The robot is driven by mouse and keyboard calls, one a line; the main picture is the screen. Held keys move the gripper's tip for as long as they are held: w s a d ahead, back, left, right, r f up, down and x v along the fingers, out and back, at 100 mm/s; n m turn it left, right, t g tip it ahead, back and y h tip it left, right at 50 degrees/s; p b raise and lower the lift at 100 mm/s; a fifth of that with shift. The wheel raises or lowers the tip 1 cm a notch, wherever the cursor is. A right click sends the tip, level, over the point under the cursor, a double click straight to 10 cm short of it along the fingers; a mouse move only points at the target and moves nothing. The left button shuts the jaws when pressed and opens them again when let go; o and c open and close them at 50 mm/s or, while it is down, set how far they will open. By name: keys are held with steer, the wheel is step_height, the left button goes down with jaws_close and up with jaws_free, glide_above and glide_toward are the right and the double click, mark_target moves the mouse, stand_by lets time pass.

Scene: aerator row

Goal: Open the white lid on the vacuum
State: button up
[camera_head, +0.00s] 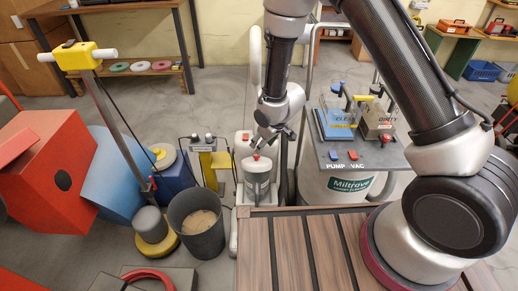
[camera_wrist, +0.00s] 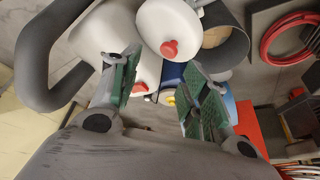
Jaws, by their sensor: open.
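A small vacuum canister (camera_head: 257,188) stands upright in the middle of the head view, with a white lid (camera_head: 250,165) and a red knob (camera_head: 256,156) on top. The round white lid (camera_wrist: 162,22) with its red knob (camera_wrist: 169,49) also shows at the top of the wrist view. A second red knob (camera_wrist: 140,88) on a white part shows behind the fingers. My gripper (camera_head: 263,143) is just above the lid in the head view; its fingers hide part of the area. In the wrist view my gripper (camera_wrist: 162,92) is open, with nothing seen held between its green pads.
A dark bin (camera_head: 197,222) stands left of the canister. A larger tank marked Miltrova (camera_head: 350,184) stands to the right under a grey panel (camera_head: 362,158). A slatted wooden top (camera_head: 300,250) is in front. A grey hose (camera_wrist: 33,60) curves at the wrist view's left.

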steer(key=v, duration=0.5)
steer(key=shift+r, duration=0.15)
